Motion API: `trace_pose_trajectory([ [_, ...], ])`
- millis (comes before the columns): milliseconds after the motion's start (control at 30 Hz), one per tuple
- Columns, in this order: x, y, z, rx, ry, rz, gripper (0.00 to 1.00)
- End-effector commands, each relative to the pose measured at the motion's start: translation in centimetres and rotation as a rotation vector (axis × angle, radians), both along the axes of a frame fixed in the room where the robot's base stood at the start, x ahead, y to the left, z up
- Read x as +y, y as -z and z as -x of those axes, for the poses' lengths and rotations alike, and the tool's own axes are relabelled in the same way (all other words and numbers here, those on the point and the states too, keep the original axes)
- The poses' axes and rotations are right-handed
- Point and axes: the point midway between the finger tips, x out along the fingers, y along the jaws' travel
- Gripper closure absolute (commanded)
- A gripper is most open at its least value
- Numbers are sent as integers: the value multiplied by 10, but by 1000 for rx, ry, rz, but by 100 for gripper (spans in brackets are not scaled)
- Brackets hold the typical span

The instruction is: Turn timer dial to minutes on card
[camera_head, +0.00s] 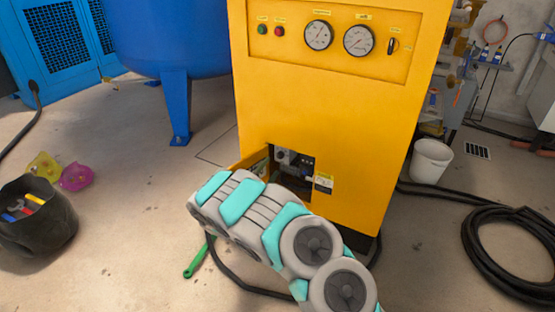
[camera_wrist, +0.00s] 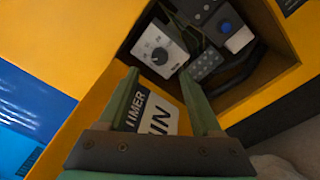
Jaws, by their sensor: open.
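The timer dial (camera_wrist: 158,55) is a knob on a pale square plate inside the opening of the yellow cabinet. In the wrist view its plate sits just beyond my fingertips, and the dial appears untouched. In the head view my arm covers my gripper and the lower part of the opening (camera_head: 292,163).
The yellow cabinet (camera_head: 330,110) has gauges and buttons above. Inside the opening, a dark panel with a blue button (camera_wrist: 225,26) sits beside the dial. A white bucket (camera_head: 431,160), coiled hose (camera_head: 515,250), black bin (camera_head: 36,215) and green tool (camera_head: 195,262) are on the floor.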

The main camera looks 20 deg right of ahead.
Motion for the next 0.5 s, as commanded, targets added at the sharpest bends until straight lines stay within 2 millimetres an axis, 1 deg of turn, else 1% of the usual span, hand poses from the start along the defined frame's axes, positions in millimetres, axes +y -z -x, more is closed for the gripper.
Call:
trace_pose_trajectory([
  [100, -14, 0, -12, -3, 5, -2, 34],
  [300, -33, -1, -35, -3, 4, -3, 34],
  [400, -40, 1, -43, 0, 5, -3, 34],
  [500, -43, 0, -48, 0, 3, 0, 34],
])
